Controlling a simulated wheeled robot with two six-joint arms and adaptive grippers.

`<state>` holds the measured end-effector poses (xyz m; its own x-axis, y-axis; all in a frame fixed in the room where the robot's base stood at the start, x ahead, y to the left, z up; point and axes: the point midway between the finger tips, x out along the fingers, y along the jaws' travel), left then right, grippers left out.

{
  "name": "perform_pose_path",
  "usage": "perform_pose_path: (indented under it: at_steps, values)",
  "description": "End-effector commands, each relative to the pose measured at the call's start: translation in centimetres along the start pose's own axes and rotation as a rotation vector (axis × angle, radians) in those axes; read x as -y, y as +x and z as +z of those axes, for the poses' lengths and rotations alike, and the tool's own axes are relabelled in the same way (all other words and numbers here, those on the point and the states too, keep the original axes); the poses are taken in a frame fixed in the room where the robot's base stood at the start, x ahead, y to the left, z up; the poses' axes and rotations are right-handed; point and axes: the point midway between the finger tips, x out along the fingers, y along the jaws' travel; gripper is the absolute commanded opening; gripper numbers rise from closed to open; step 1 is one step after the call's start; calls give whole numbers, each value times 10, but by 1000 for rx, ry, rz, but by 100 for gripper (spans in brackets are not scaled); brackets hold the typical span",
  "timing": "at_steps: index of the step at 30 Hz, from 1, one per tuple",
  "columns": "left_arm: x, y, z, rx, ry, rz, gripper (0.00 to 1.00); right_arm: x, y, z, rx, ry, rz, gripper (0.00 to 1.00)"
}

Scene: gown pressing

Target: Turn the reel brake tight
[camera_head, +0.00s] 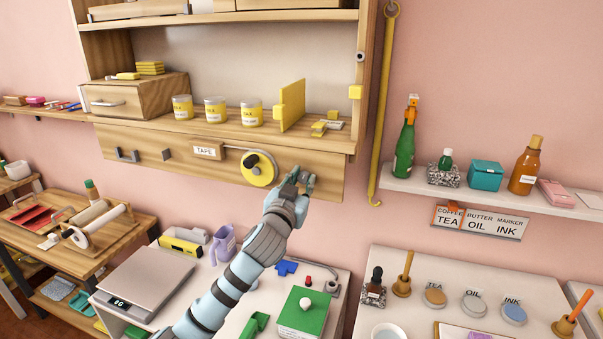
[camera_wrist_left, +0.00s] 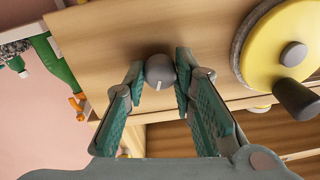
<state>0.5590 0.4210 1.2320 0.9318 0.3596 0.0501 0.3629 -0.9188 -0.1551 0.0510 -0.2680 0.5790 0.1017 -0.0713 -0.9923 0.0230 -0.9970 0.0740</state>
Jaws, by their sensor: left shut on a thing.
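The reel brake is a small round grey knob (camera_wrist_left: 160,69) with a pale mark, on the wooden front board. In the left wrist view it sits between the tips of my left gripper (camera_wrist_left: 157,84), which is shut on it. In the head view my left gripper (camera_head: 303,180) reaches the board's right part and mostly hides the knob. The yellow reel (camera_head: 258,173) is just left of the gripper, with a dark crank handle; it also shows at the right of the left wrist view (camera_wrist_left: 300,37). My right gripper is not in view.
A TAPE label (camera_head: 208,151) is on the board left of the reel. Above, the shelf holds yellow tins (camera_head: 216,109) and an upright yellow panel (camera_head: 292,105). A yellow hooked rod (camera_head: 384,100) hangs to the right. Below, a white table holds a green block (camera_head: 304,315).

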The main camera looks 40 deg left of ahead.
Motion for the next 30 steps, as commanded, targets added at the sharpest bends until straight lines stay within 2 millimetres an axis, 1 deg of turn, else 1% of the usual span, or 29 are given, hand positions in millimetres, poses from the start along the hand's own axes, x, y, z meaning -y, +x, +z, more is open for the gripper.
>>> perform_pose_path:
  at_steps: [1,3,12,19,29,30]
  values:
    - [0,0,1,9,32,1,0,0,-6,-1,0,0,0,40]
    - [0,0,1,7,79,4,0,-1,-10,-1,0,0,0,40]
    - [0,0,2,-1,213,10,0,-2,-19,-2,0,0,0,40]
    - [0,0,2,-4,245,11,0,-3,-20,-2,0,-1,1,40]
    - [0,0,2,-6,246,11,0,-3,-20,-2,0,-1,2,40]
    - [0,0,2,-6,246,11,29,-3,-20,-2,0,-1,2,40]
